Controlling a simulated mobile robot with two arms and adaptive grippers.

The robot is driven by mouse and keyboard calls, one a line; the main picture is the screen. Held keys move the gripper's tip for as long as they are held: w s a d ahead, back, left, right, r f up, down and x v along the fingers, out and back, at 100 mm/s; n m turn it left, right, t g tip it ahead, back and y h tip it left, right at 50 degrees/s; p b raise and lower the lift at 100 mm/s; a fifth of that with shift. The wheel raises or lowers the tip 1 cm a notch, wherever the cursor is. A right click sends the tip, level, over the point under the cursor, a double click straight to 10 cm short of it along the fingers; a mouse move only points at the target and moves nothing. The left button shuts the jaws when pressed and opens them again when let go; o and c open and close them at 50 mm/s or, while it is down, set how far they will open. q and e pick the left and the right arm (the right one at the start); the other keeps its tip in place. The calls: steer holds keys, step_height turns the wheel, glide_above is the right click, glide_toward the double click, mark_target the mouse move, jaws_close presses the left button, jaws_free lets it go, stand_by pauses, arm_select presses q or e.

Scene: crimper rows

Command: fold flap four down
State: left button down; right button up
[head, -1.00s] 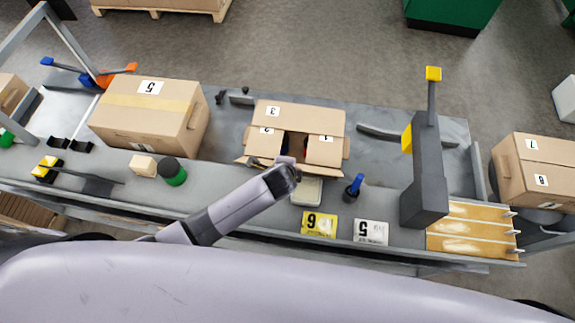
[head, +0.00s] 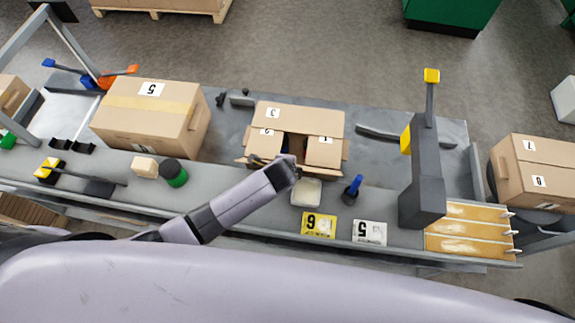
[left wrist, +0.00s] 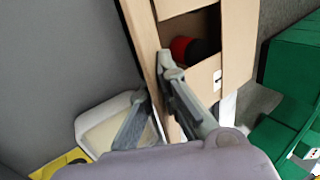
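The open carton (head: 298,120) stands in the middle of the bench. Its flap 3 (head: 290,113) is at the far side; flap 2 (head: 265,146) and flap 1 (head: 324,152) lie inward from the sides, with a dark gap between them. The near-side flap (left wrist: 152,75) shows no readable number and is partly hidden by my gripper in the head view. My left gripper (head: 277,162) is at the carton's near edge. In the left wrist view its fingers (left wrist: 154,80) are apart, with the cardboard edge appearing between them; contact is unclear. My right gripper is not in view.
A red and black item (left wrist: 193,48) shows inside the carton. A pale tray (head: 306,192), a blue-handled tool (head: 352,189) and number cards (head: 319,225) lie in front. A closed carton (head: 150,115) stands left, a dark grey post (head: 424,170) right.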

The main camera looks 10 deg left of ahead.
arm_select(q)
steer(key=w+r+g+p, duration=0.1)
steer(key=p, duration=0.1)
steer(key=shift+w+r+g+p, duration=0.15)
steer(key=shift+g+p, duration=0.15)
steer(key=shift+w+g, duration=0.25)
steer(key=shift+g, duration=0.15)
steer(key=shift+w+g, duration=0.5)
steer(key=shift+g, duration=0.2)
steer(key=shift+w+g+b, duration=0.7)
steer(key=shift+g+b, duration=0.05)
steer(key=shift+g, duration=0.55)
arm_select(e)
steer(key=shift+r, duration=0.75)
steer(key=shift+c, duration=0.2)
